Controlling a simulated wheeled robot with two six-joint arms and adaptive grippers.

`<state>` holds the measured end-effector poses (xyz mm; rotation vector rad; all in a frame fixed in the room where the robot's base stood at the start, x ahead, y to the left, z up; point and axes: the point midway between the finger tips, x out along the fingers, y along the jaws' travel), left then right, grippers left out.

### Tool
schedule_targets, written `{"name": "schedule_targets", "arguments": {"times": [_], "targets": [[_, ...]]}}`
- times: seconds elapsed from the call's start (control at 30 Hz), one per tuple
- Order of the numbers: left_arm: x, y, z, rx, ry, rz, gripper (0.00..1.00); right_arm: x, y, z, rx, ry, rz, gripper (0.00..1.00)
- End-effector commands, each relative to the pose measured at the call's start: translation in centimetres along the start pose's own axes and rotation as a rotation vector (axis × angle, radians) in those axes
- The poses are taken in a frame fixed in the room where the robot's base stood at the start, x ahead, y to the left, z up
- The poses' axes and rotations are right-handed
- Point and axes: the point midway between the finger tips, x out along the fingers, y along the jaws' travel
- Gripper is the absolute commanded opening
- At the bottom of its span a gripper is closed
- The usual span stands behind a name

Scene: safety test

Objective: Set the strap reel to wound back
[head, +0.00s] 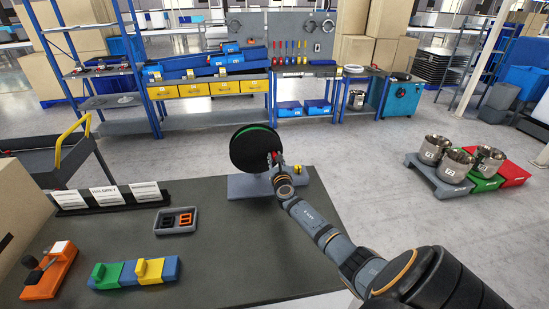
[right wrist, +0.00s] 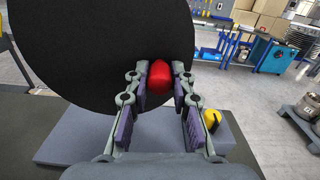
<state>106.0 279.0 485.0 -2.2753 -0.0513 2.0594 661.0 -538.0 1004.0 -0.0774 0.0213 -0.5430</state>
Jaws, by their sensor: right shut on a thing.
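The strap reel (head: 250,148) is a large dark disc with a green rim, upright on a grey base (head: 245,188) at the far edge of the dark table. In the right wrist view the black disc (right wrist: 90,45) fills the upper left. My right gripper (right wrist: 160,82) is shut on a red knob (right wrist: 159,76) at the front of the disc. It also shows in the head view (head: 274,160), partly hiding the knob. A small yellow and black part (right wrist: 212,120) sits on the base to the right of the gripper. My left gripper is not in view.
On the table (head: 225,260) are a grey tray with black and orange parts (head: 176,220), a green, yellow and blue block (head: 135,272), an orange device (head: 48,270) and a sign rack (head: 112,196). The table's middle is clear.

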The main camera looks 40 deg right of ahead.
Motion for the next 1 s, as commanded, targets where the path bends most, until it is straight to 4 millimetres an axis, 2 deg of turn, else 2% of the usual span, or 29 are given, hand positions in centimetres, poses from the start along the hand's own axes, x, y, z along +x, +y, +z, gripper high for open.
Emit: {"name": "schedule_targets", "arguments": {"times": [0.2, 0.77, 0.8, 0.93, 1.0], "targets": [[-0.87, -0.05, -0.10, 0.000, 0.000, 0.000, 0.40, 0.05, -0.06, 0.74, -0.067, -0.002, 0.000, 0.00], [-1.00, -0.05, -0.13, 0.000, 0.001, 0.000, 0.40, 0.07, -0.07, 0.87, -0.093, -0.003, -0.001, 0.00], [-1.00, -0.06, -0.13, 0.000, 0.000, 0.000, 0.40, 0.08, -0.07, 0.88, -0.093, -0.003, -0.001, 0.29], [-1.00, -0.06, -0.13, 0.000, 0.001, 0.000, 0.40, 0.06, -0.07, 0.82, -0.092, -0.002, 0.000, 0.46], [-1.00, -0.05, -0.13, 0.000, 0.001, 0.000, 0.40, 0.04, -0.06, 0.78, -0.092, -0.002, 0.000, 0.47]]}}
